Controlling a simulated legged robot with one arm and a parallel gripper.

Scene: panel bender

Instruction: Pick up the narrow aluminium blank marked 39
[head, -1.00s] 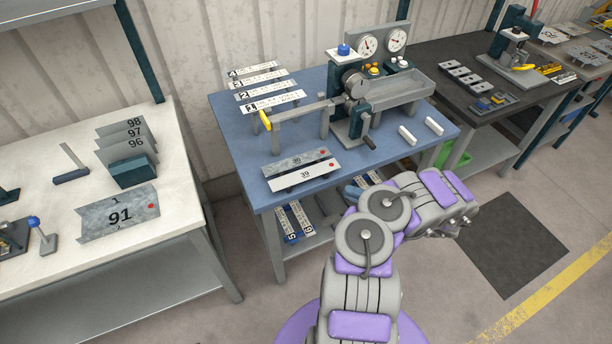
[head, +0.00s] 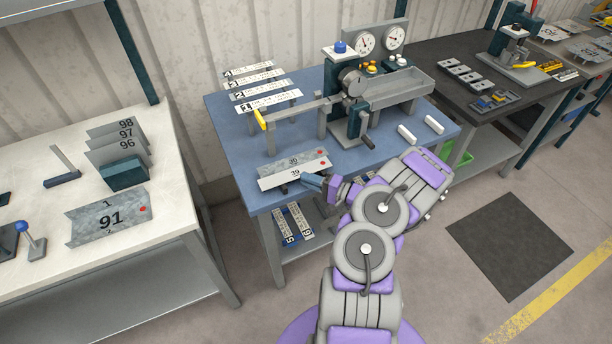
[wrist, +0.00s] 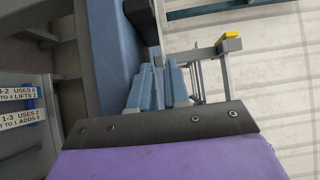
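The narrow aluminium blank marked 39 (head: 275,181) is a pale strip near the front edge of the blue table (head: 236,176). It lies in front of a greyer, mottled strip marked 30 (head: 276,168). My gripper (head: 306,180) is at the front edge of blank 39, right of its number, and covers part of that edge. In the wrist view my gripper (wrist: 160,88) shows two blue fingers with a gap between them. A thin edge-on plate lies just beyond the fingertips there; I cannot tell which strip it is or whether the fingers touch it.
A bender with gauges (head: 352,100) and a yellow-tipped bar (head: 260,119) stands behind the blanks. Numbered strips (head: 262,88) lie at back left. Two white blocks (head: 434,125) are at right. A white table (head: 165,254) with sheet 91 (head: 108,217) is at left.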

